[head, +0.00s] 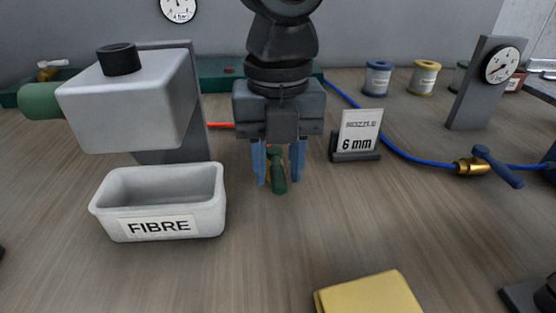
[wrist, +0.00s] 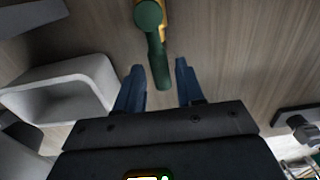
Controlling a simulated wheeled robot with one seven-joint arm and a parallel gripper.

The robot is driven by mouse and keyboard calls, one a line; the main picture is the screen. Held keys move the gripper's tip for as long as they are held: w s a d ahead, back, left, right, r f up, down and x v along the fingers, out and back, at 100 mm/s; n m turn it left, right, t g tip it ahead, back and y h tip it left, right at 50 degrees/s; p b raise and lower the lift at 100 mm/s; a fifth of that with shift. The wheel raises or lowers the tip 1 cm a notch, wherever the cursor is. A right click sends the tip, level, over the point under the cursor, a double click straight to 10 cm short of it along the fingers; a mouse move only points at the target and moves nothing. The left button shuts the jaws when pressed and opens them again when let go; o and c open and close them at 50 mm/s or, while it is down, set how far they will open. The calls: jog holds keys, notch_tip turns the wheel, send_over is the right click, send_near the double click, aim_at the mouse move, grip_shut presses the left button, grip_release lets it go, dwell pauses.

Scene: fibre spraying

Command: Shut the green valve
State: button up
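The green valve's handle (head: 278,172) shows in the head view between my gripper's blue fingers, pointing down toward the front of the table. Its brass body is mostly hidden behind my gripper (head: 280,180). In the wrist view the green handle (wrist: 157,58) hangs from a round green hub at the top, with a bit of yellow brass beside it. Its free end lies between the fingertips of my gripper (wrist: 160,72). The fingers are open, with a gap on each side of the handle. No contact shows.
A white FIBRE bin (head: 159,227) and a grey hopper (head: 130,105) stand left of my gripper. A nozzle card (head: 360,131) stands close on the right. A blue-handled valve (head: 497,166) on a blue hose is farther right. A yellow block (head: 368,296) lies at the front.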

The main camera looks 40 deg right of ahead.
grip_shut()
